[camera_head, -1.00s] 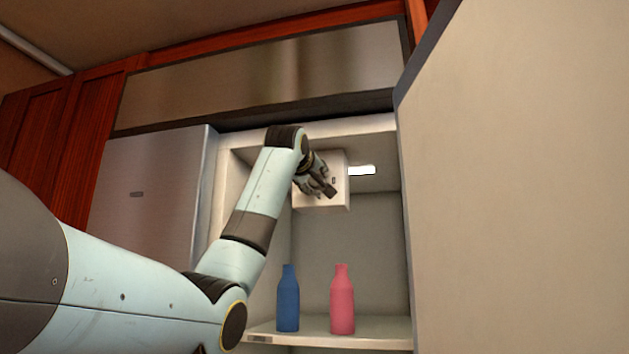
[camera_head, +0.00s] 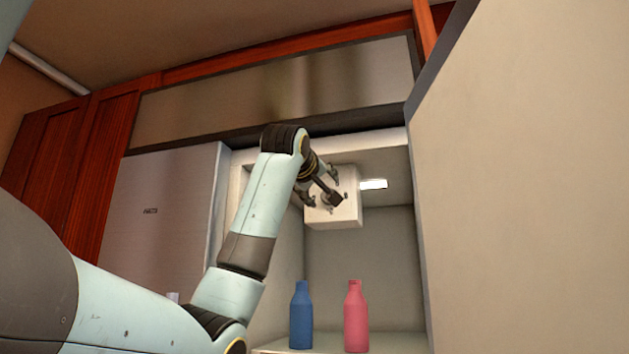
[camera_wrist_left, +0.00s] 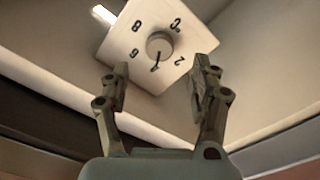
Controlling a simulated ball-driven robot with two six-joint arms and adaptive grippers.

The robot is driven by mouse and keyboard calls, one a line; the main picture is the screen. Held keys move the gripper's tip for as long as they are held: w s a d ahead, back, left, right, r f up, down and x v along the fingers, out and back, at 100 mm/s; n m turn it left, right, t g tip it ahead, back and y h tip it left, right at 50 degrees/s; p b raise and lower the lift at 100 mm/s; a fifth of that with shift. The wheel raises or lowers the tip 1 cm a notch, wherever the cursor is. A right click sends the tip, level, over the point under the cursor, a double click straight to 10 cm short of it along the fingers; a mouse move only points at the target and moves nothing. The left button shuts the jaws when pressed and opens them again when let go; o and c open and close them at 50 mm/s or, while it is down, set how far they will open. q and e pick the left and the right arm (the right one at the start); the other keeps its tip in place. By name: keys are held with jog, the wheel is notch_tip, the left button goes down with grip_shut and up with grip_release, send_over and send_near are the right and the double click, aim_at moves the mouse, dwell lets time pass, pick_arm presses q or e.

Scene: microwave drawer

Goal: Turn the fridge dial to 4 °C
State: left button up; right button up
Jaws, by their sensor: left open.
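The fridge dial (camera_wrist_left: 160,45) is a round light knob on a white control box (camera_wrist_left: 150,80), seen in the left wrist view. The figures 8, 6 and 2 and a °C mark are around it. A dark mark shows at the knob's lower edge, between 6 and 2; I cannot tell whether it is the pointer or a figure. My left gripper (camera_wrist_left: 160,72) is open and empty, its fingers apart on either side below the dial, not touching it. In the head view the left gripper (camera_head: 322,188) is in front of the control box (camera_head: 348,213) and partly hides its face.
A blue bottle (camera_head: 301,318) and a pink bottle (camera_head: 356,318) stand on the fridge shelf below. The open fridge door (camera_head: 530,190) fills the right side. A white light (camera_head: 373,184) is beside the box. A steel panel (camera_head: 160,210) is on the left.

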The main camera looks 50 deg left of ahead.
pick_arm(q)
jog(key=shift+v, duration=2.8)
